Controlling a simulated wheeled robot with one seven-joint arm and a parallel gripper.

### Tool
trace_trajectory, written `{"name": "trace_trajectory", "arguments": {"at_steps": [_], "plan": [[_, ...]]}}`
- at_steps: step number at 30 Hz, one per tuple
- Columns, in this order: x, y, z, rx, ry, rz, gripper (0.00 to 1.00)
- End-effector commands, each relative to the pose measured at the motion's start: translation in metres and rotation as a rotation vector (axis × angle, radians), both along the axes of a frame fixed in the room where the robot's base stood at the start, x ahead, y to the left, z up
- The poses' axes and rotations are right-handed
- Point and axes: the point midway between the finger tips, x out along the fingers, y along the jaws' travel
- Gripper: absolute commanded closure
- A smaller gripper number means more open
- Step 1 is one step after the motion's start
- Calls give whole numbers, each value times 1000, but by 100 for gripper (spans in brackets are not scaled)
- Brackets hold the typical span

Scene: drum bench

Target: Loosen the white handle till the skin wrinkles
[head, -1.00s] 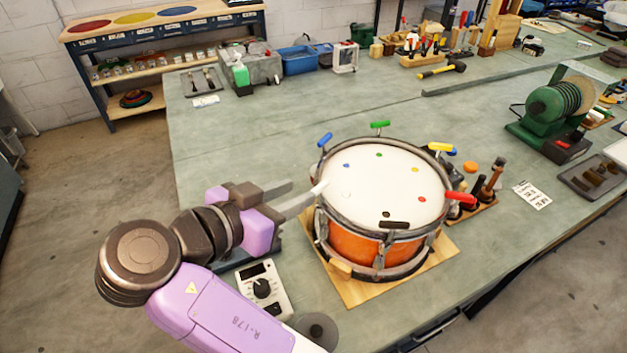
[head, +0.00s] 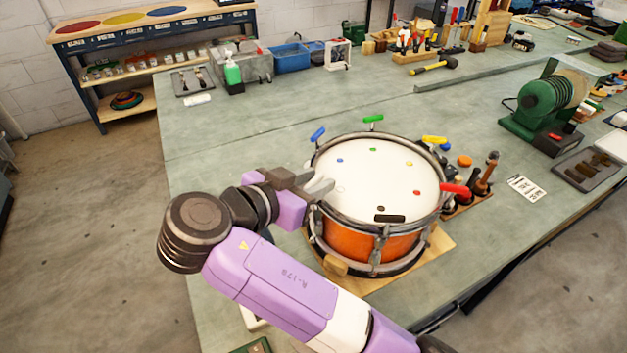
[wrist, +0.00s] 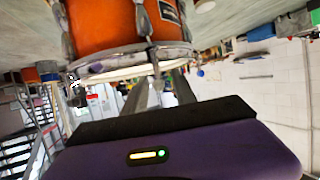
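The drum (head: 372,238) has an orange shell, metal rims and a white skin (head: 375,180) that looks smooth. Coloured handles stand round its rim: blue (head: 317,134), green (head: 373,118), yellow (head: 435,140), red (head: 455,189) and black (head: 390,218). A dot of matching colour lies near most of them. My gripper (head: 325,184) is at the drum's left rim, where the white handle was seen earlier. The white handle cannot be made out now. In the wrist view the drum (wrist: 110,25) appears upside down above my two fingers (wrist: 160,92), which show a gap; their grip is unclear.
The drum stands on a wooden board (head: 440,247) on the green bench. A rack of dark tools (head: 482,185) stands close on its right. A green machine (head: 545,108) and a grey tray (head: 590,170) are farther right. The bench behind the drum is mostly clear.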

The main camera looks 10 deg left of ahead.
Motion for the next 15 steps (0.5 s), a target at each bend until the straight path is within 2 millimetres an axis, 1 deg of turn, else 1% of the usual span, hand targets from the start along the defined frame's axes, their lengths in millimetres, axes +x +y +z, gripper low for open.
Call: {"name": "trace_trajectory", "arguments": {"at_steps": [5, 8, 10, 11, 15], "plan": [[0, 0, 0, 0, 0, 0, 67], [0, 0, 0, 0, 0, 0, 85], [0, 0, 0, 0, 0, 0, 99], [0, 0, 0, 0, 0, 0, 100], [0, 0, 0, 0, 0, 0, 100]]}}
